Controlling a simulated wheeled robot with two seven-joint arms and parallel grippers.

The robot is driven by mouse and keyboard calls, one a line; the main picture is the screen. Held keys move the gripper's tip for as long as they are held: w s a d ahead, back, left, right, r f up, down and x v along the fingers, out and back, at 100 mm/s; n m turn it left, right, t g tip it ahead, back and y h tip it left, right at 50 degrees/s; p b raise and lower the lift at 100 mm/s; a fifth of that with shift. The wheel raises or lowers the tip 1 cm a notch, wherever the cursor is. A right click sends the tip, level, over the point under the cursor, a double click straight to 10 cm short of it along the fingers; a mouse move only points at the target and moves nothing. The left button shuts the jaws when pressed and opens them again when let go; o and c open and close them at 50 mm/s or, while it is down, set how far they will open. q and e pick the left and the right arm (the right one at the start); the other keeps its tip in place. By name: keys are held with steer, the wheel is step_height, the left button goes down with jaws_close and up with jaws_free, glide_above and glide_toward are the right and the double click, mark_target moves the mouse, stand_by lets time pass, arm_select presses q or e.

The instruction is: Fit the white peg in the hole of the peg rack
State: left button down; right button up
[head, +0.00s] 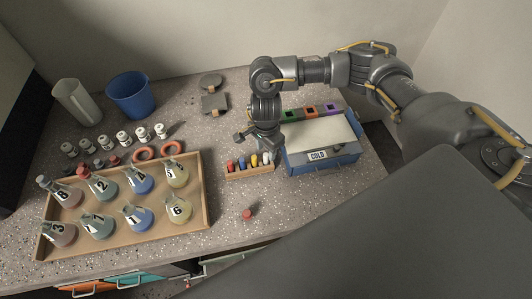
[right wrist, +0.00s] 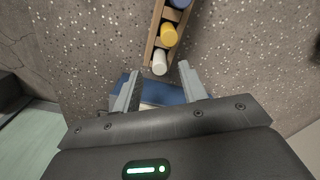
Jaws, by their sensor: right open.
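The peg rack (head: 252,173) is a small wooden block on the bench, left of the cold box, holding a row of coloured pegs. The white peg (head: 268,158) is at its right end. In the right wrist view the white peg (right wrist: 159,63) stands at the near end of the rack (right wrist: 152,38), beside a yellow peg; I cannot tell how deep it sits. My right gripper (head: 266,147) is above the rack's right end. Its open fingers (right wrist: 160,82) are on either side of and just short of the white peg, holding nothing. My left gripper is out of view.
A blue cold box (head: 322,158) stands close right of the rack. A wooden tray (head: 208,205) of numbered flasks lies to the left. A red stopper (head: 248,214) is in front. A blue cup (head: 130,97) and several vials stand farther left.

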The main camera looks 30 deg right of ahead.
step_height(320, 180, up, 7)
stand_by(0.3)
stand_by(0.6)
